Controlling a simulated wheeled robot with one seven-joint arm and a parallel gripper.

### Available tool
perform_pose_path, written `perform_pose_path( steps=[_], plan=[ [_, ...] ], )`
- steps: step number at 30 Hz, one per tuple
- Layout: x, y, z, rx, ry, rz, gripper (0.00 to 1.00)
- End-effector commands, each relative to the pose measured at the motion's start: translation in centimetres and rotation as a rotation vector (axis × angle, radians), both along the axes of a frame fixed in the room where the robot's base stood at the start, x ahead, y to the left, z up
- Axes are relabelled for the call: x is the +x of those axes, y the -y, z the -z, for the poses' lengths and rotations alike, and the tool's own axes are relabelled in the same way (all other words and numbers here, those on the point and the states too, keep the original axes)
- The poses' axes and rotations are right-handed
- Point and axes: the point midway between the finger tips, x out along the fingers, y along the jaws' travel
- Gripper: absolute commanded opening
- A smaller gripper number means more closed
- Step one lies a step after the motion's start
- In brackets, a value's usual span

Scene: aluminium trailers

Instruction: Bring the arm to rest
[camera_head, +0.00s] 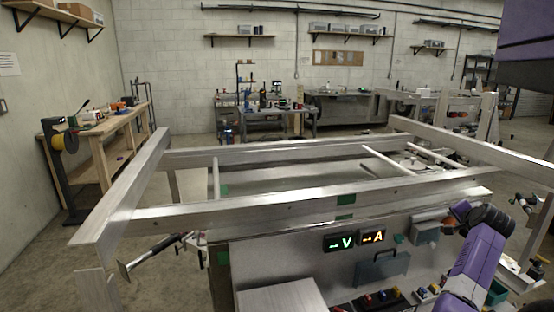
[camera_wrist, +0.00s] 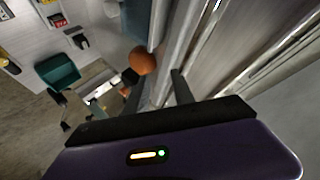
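My purple arm (camera_head: 478,262) is at the lower right of the head view, in front of the metal trailer frame (camera_head: 290,208). It bends at a dark joint, and my gripper is hard to make out there. In the wrist view, my gripper (camera_wrist: 156,80) shows two dark fingers standing apart from a black bar, with nothing clearly held between them. An orange round thing (camera_wrist: 143,61) shows just beyond the fingers; I cannot tell whether they touch it. Pale metal rails (camera_wrist: 215,55) run close by on the right of that view.
A panel with lit V and A displays (camera_head: 355,240) stands below the front rail. Small coloured parts (camera_head: 378,298) lie near my arm. A teal bin (camera_wrist: 57,71) shows in the wrist view.

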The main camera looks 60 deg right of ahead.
Motion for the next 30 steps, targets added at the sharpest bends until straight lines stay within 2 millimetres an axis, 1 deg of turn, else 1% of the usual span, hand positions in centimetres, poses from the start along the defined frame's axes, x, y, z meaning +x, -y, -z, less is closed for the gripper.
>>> perform_pose_path(
  steps=[1, 2, 5, 8, 9, 11, 12, 14, 15, 17, 18, 20, 21, 23, 24, 26, 27, 29, 30],
  plan=[
    [1.2, -0.7, 0.6, -0.031, -0.045, -0.011, 0.3],
    [1.9, -1.0, 0.9, -0.053, -0.073, -0.018, 0.3],
    [4.9, -2.7, 1.7, -0.13, -0.171, -0.054, 0.3],
    [8.6, -5.1, 2.4, -0.21, -0.262, -0.107, 0.3],
    [10.2, -6.3, 2.7, -0.242, -0.296, -0.131, 0.3],
    [12.6, -8.2, 3.2, -0.289, -0.342, -0.171, 0.3],
    [14.3, -9.6, 3.4, -0.32, -0.371, -0.201, 0.3],
    [16.8, -11.9, 3.7, -0.369, -0.41, -0.248, 0.3],
    [18.4, -13.6, 4.0, -0.4, -0.434, -0.279, 0.3],
    [20.7, -16.2, 4.2, -0.448, -0.464, -0.33, 0.3],
    [22.2, -18.1, 4.3, -0.479, -0.482, -0.364, 0.3],
    [24.4, -21.0, 4.4, -0.527, -0.503, -0.417, 0.3],
    [25.7, -23.1, 4.6, -0.557, -0.516, -0.455, 0.3],
    [27.5, -26.3, 4.6, -0.603, -0.53, -0.511, 0.3],
    [28.7, -28.6, 4.6, -0.634, -0.537, -0.55, 0.3],
    [30.1, -32.0, 4.6, -0.678, -0.543, -0.608, 0.3],
    [31.0, -34.3, 4.5, -0.706, -0.545, -0.648, 0.3],
    [32.0, -37.8, 4.4, -0.746, -0.545, -0.707, 0.3],
    [32.6, -40.2, 4.3, -0.772, -0.542, -0.747, 0.3]
  ],
)
